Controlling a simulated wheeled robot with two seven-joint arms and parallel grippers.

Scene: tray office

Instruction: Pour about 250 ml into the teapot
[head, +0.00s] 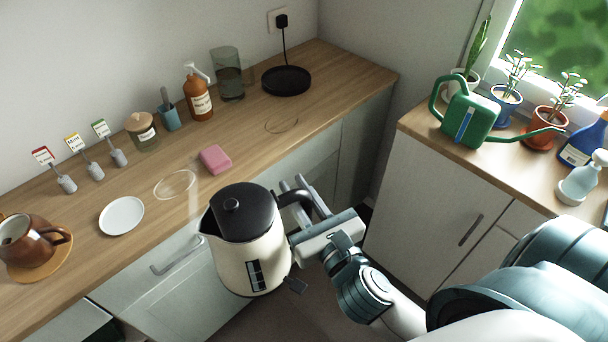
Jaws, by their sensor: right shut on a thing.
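A cream kettle (240,262) with a black lid hangs upright in the air in front of the counter's edge. My right gripper (300,200) is shut on its black handle at the kettle's right side. The brown teapot (28,244) stands on a round wooden mat (45,268) at the far left of the counter, its handle toward the right. The kettle is well to the right of the teapot. The black kettle base (286,81) is empty at the back of the counter. My left gripper is not in view.
A green watering can (468,115) and potted plants stand on the right cabinet.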

